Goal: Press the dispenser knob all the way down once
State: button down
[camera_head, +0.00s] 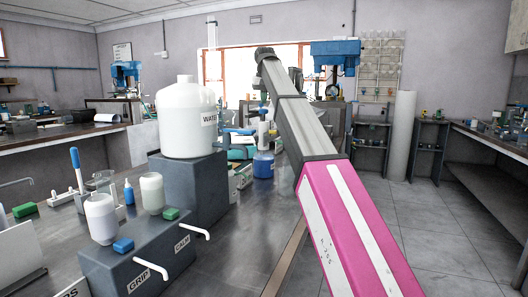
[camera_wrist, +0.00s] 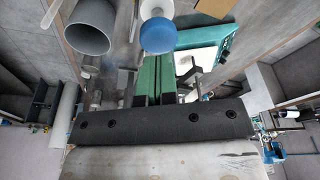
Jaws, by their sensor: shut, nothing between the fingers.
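A bottle with a blue body (camera_head: 263,166) and a white upper part stands on the dark bench, right of the large white tank, in the head view. In the wrist view a round white top (camera_wrist: 157,8) and a blue round part (camera_wrist: 158,37) lie beyond my fingertips; I take these as the dispenser and its knob. My gripper (camera_wrist: 155,62) shows two green fingers side by side, shut and empty. The fingers point toward the blue part; whether they touch it I cannot tell. In the head view my arm hides most of the gripper.
A white tank (camera_head: 187,120) stands on a dark block. Two jars on boxes, labelled GRIP (camera_head: 124,262) and CALM, stand at front left.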

aim_at(264, 110)
jog(key=shift+f, duration=0.2)
dwell(0.5)
jog(key=shift+f, duration=2.3)
jog(key=shift+r, duration=2.45)
notch_tip(264, 110, up, 6)
